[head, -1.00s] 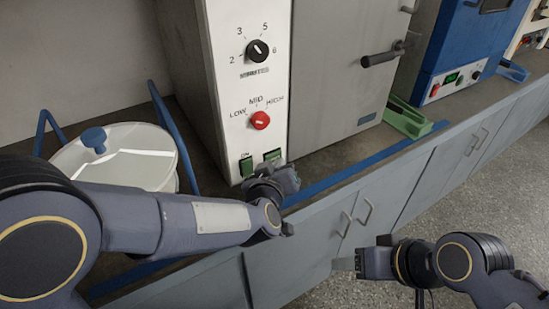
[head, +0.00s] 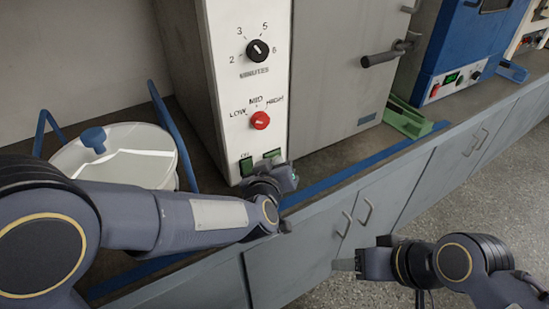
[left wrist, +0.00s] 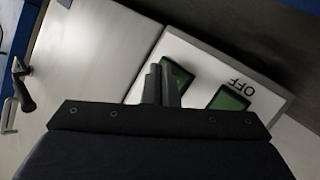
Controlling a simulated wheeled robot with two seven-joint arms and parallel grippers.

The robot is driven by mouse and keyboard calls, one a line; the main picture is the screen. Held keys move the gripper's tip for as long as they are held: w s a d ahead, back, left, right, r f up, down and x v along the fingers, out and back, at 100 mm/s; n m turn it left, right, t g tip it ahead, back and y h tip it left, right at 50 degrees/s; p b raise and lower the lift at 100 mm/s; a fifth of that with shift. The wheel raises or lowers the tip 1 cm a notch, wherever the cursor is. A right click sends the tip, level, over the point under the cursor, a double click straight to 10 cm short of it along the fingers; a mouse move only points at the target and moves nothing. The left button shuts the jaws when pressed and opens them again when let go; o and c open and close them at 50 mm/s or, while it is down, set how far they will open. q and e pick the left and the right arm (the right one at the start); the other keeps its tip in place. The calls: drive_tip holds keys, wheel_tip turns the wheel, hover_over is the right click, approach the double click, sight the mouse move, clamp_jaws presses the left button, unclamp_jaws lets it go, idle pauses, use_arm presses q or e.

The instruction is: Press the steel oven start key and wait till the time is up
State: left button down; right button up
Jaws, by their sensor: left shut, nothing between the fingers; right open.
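The steel oven (head: 345,75) has a grey door and a white front panel (head: 224,60). The panel carries a black minutes dial (head: 257,50), a red LOW-MID-HIGH dial (head: 260,120) and two green keys at the bottom. The left key (head: 246,167) has a label that the left wrist view shows upside down as OFF, beside that key (left wrist: 230,98). My left gripper (head: 290,176) is shut and empty at the right key (head: 272,155). In the left wrist view its fingertips (left wrist: 161,72) overlap that key (left wrist: 178,76); contact cannot be told.
A white lidded pot (head: 120,165) with a blue knob stands left, between blue rails. A green object (head: 408,118) lies right of the oven. A blue device (head: 465,50) stands farther right. Grey cabinets (head: 390,205) run under the bench. The right-hand floor is clear.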

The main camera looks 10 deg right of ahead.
use_arm(q)
drive_tip(key=shift+w, duration=0.15)
idle(0.4)
drive_tip(key=shift+s+d, duration=0.25)
drive_tip(key=shift+s, duration=0.6)
drive_tip(key=shift+s, duration=0.1)
drive_tip(key=shift+s+d+p, duration=0.25)
drive_tip(key=shift+s+d, duration=0.05)
drive_tip(key=shift+s, duration=0.45)
drive_tip(key=shift+s+d+p, duration=0.25)
drive_tip(key=shift+s+p, duration=0.05)
drive_tip(key=shift+s, duration=0.45)
drive_tip(key=shift+s+d+p, duration=0.25)
drive_tip(key=shift+s+d, duration=0.05)
drive_tip(key=shift+s, duration=0.45)
